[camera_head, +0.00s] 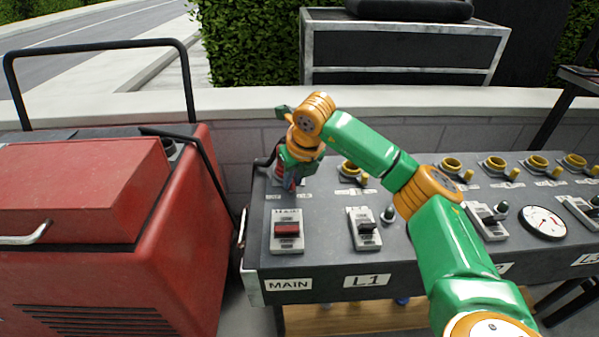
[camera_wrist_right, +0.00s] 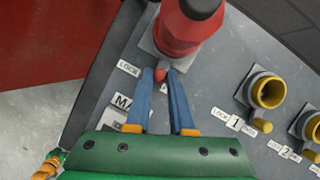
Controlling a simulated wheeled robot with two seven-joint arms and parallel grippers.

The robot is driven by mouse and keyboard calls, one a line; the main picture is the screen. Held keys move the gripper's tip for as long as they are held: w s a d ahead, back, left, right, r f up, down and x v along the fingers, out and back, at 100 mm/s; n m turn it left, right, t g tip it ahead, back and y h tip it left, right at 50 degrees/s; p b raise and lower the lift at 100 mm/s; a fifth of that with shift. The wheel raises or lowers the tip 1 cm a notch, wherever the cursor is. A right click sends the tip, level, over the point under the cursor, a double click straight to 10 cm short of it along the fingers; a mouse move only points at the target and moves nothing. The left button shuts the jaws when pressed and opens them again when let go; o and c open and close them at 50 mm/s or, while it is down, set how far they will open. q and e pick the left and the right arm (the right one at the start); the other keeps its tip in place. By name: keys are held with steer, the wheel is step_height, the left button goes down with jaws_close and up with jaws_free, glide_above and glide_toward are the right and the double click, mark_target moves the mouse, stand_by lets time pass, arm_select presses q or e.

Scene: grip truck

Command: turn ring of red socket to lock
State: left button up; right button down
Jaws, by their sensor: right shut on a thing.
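The red socket (camera_wrist_right: 175,38) stands at the top of the right wrist view, with a dark plug or cap in its upper end. A small red tab (camera_wrist_right: 160,75) of its ring sticks out toward my right gripper (camera_wrist_right: 165,82). The two blue fingers are shut on this tab, one on each side. In the head view my right gripper (camera_head: 291,178) points down at the back left corner of the grey panel (camera_head: 330,232) and hides most of the socket. A "LOCK" label (camera_wrist_right: 128,68) lies left of the tab.
Yellow sockets (camera_head: 451,164) with tabs line the panel's back to the right. A red MAIN switch (camera_head: 287,229), other switches and a gauge (camera_head: 543,222) sit in front. A red machine (camera_head: 90,200) with black bars stands close on the left. A low wall (camera_head: 230,105) runs behind.

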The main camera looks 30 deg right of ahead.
steer(key=a+m, duration=0.1)
steer(key=w+a+m+h+p, duration=0.1)
steer(key=m, duration=0.1)
steer(key=shift+w+r+p, duration=0.1)
steer(key=shift+r+p, duration=0.1)
steer(key=shift+p, duration=0.1)
arm_select(q)
steer(key=shift+s+d+r+g+p, duration=0.15)
steer(key=shift+s+d+r+p, duration=0.2)
steer(key=shift+s+r, duration=0.3)
steer(key=shift+s+d+r+g+p, duration=0.15)
steer(key=shift+s+d+r, duration=0.3)
steer(key=shift+r, duration=0.35)
arm_select(e)
steer(key=shift+w+a+f+m+g+h, duration=0.1)
steer(key=shift+w+a+m+g+h, duration=0.15)
steer(key=shift+m, duration=0.6)
steer(key=shift+w+a+m+g+h, duration=0.15)
steer(key=shift+w+a+m+h, duration=0.15)
steer(key=shift+m, duration=0.55)
steer(key=shift+w, duration=0.1)
arm_select(q)
steer(key=shift+w, duration=0.3)
arm_select(e)
steer(key=shift+d, duration=0.1)
steer(key=c, duration=0.8)
jaws_free()
steer(key=shift+f, duration=0.1)
arm_select(q)
steer(key=shift+w, duration=0.1)
